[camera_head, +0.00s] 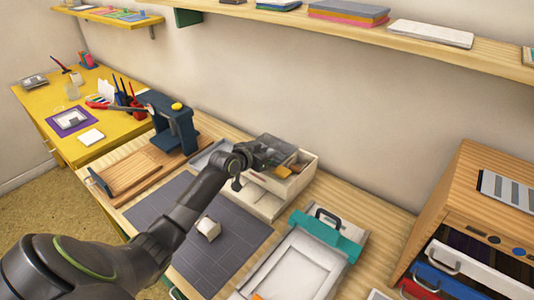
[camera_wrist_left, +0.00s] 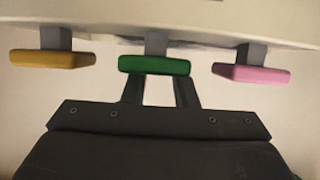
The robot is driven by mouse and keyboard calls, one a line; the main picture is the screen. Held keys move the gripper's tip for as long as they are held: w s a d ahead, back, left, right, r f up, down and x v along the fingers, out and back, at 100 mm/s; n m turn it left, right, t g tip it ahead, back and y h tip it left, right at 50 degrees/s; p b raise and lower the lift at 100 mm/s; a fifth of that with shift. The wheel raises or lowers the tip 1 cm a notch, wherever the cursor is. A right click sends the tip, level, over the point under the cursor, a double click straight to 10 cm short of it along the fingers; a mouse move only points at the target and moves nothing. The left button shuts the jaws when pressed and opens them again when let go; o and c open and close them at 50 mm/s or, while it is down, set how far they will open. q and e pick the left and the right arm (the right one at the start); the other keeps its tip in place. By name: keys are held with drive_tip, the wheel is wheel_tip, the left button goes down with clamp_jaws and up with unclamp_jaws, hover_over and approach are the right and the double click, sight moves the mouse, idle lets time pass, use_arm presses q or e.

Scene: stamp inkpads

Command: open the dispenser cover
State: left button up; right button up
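The dispenser (camera_head: 292,183) is a white box with a dark, see-through-looking top, in the middle of the head view. An orange piece (camera_head: 283,171) shows on it. My left gripper (camera_head: 262,152) is at its left and back side, over the top. In the left wrist view, a yellow tab (camera_wrist_left: 52,59), a green tab (camera_wrist_left: 154,65) and a pink tab (camera_wrist_left: 252,73) hang on grey stems from a pale edge. My left gripper's fingers (camera_wrist_left: 160,90) stand apart just below the green tab, which hides their tips. I cannot tell whether they hold anything. My right gripper is out of view.
A dark mat (camera_head: 160,213) with a small white block (camera_head: 208,228) lies in front. A teal-clamped white frame (camera_head: 300,262) is at the right front. A blue press (camera_head: 172,128) stands behind left. A wooden drawer cabinet (camera_head: 470,185) bounds the right; a shelf (camera_head: 340,28) hangs above.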

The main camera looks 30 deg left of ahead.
use_arm(q)
drive_tip(key=o, duration=0.3)
drive_tip(key=v, duration=1.7)
drive_tip(key=shift+s+p, duration=0.25)
drive_tip(key=shift+p, duration=0.1)
drive_tip(key=shift+a+f, duration=0.1)
